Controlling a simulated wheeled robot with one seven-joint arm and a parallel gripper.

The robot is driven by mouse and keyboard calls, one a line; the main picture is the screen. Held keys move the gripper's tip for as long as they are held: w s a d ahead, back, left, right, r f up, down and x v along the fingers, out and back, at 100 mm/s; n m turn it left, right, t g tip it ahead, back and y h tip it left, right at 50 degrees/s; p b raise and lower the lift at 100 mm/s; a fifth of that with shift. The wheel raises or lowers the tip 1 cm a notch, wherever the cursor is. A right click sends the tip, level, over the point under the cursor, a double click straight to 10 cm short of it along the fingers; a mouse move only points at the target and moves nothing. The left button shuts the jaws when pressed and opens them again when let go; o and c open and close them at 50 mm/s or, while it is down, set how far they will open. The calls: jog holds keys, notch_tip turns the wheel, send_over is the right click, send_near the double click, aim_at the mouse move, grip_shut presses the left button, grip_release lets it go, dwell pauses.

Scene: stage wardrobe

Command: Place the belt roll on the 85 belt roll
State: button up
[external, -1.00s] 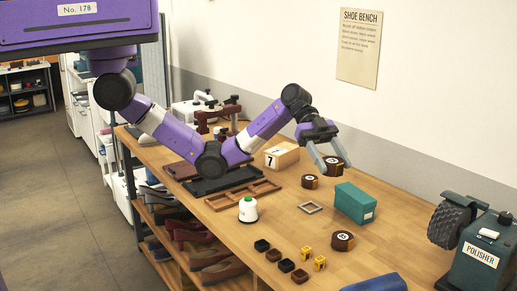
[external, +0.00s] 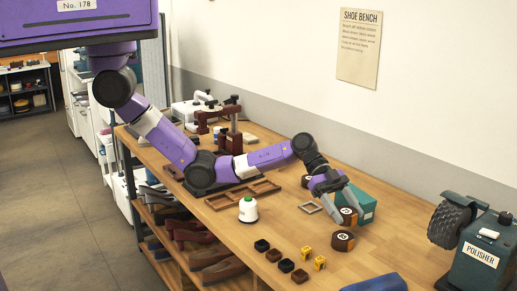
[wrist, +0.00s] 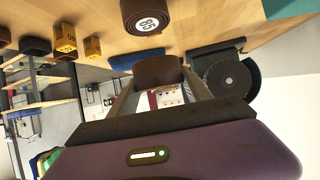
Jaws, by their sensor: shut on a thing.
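My gripper (external: 347,212) is shut on a brown belt roll (external: 348,217) with a white label. In the wrist view the held belt roll (wrist: 158,70) sits between my two fingers. The 85 belt roll (external: 343,242), dark brown with a white label on top, lies on the bench just below and in front of the held roll. In the wrist view the 85 belt roll (wrist: 147,17) shows at the top, its "85" readable, apart from the held one. Whether the held roll is directly over it I cannot tell.
A teal box (external: 366,204) stands close behind my gripper. Another roll (external: 306,181) is at the back, partly hidden by my arm.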

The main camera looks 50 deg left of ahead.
aim_at(343, 236)
jog(key=shift+f, duration=2.5)
jog(key=shift+f, duration=0.15)
jog(key=o, duration=1.5)
jog(key=shift+c, duration=0.2)
jog(key=shift+r, duration=0.2)
jog(key=v, duration=1.2)
jog(key=shift+b, duration=0.35)
